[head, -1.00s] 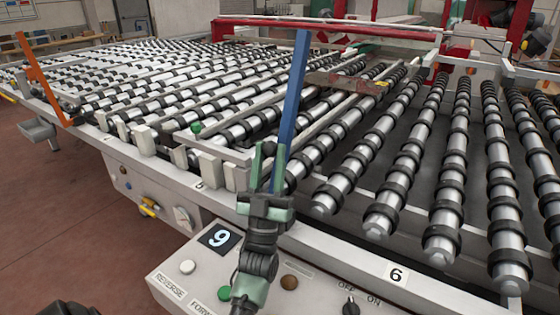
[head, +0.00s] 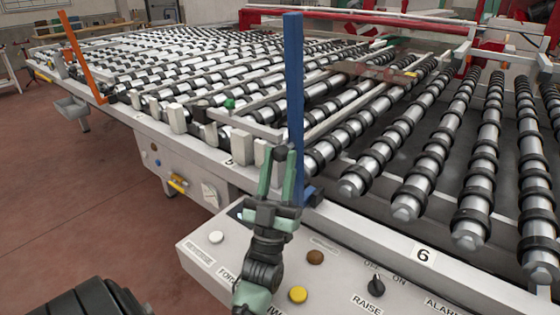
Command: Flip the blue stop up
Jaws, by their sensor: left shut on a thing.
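The blue stop (head: 294,90) is a long flat bar at the front edge of the roller table. It stands upright, with its foot at a small blue bracket (head: 312,196) on the frame rail. My left gripper (head: 276,155) is at the lower part of the bar, on its near left side, and is shut on it. The fingers hide part of the bar's left edge, so the exact contact is hard to see. My right gripper is not in view.
An orange stop (head: 80,55) stands tilted at the far left corner. The roller table (head: 445,262) fills the back and right. A control panel (head: 330,285) with buttons and a knob lies below my left gripper. Open floor (head: 80,190) is at the left.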

